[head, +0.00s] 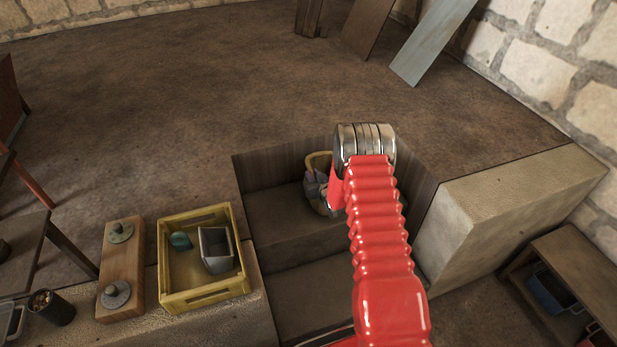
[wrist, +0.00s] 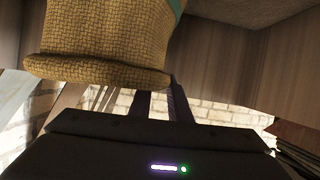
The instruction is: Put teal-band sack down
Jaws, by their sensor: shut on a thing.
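The teal-band sack (wrist: 100,45) fills the upper left of the wrist view. It is tan and woven with a thick rolled rim, and a strip of its teal band shows at the top edge. My gripper (wrist: 162,100) is shut on the sack; the fingertips are partly hidden by it. In the head view my gripper (head: 314,188) is mostly hidden behind my red arm, inside a wood-lined recess (head: 285,220). A tan curved edge there seems to be part of the sack. I cannot tell whether the sack touches the surface below.
A yellow crate (head: 165,270) holding a grey box (head: 216,250) and a teal item stands left of the recess. Next to it is a wooden block (head: 121,270) with metal knobs. A pale stone block (head: 510,215) borders the right side. Open floor lies behind.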

